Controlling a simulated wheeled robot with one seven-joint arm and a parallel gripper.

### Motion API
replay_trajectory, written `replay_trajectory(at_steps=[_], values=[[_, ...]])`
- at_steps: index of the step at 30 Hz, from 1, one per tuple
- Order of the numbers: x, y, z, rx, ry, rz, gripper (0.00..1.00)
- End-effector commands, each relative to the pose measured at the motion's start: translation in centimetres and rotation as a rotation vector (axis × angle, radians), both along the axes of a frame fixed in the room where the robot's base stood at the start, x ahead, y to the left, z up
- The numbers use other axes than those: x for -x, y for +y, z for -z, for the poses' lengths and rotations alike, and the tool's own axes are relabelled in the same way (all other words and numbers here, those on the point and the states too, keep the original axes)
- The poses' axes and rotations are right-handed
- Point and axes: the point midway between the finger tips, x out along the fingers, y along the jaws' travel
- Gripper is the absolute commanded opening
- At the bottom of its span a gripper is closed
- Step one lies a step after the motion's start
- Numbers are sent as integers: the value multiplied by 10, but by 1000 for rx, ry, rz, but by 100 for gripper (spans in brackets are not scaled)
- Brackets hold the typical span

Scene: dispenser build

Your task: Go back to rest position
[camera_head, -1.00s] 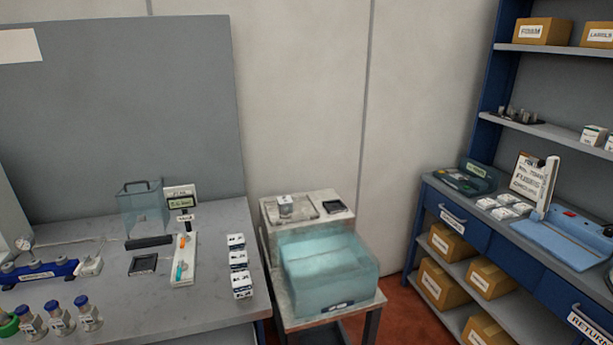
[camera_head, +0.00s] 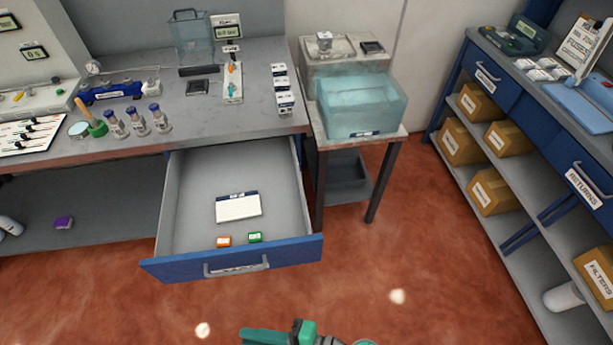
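A green and dark grey part of my arm shows at the bottom edge of the head view, over the red floor. It is cut off by the frame, and no gripper fingers can be made out. The arm part is in front of and apart from the open blue-fronted drawer (camera_head: 165,268) of the workbench (camera_head: 250,55).
A grey cart (camera_head: 395,133) with a translucent blue bin (camera_head: 360,108) stands right of the drawer. A blue shelf unit (camera_head: 555,150) with cardboard boxes is at the right. The drawer juts out over the floor; the floor (camera_head: 400,250) between drawer and shelf is clear.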

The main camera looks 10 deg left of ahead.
Motion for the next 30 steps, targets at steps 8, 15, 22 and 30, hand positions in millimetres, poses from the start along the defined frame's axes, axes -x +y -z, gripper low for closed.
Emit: replay_trajectory(at_steps=[8,15,22,30], values=[[-11,1,31,110,-36,140,17],[-22,-11,67,263,-110,289,17],[-31,-58,108,554,-296,493,17],[-24,-132,99,993,-705,618,17]])
